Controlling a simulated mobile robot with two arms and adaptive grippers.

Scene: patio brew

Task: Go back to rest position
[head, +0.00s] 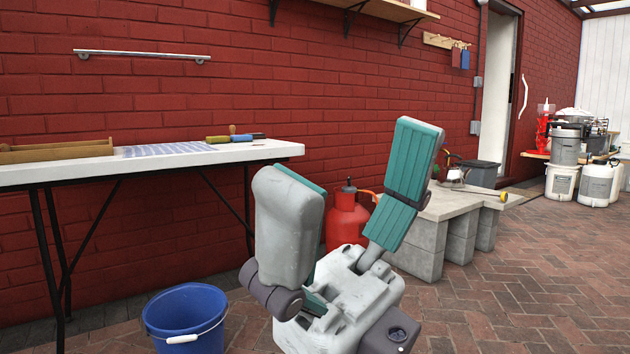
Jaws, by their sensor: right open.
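My right gripper (352,165) stands large in the middle of the head view. Its two fingers point up and are spread wide apart, with teal pads on them. Nothing is between the fingers; the red brick wall and a red canister (347,215) show through the gap behind. The gripper hides the lower part of the canister. My left gripper is not in the picture.
A white folding table (220,156) stands at left with a wooden tray (60,152) and tools. A blue bucket (186,318) sits on the paving. A concrete block bench (450,205) is behind right. White buckets (562,183) stand far right.

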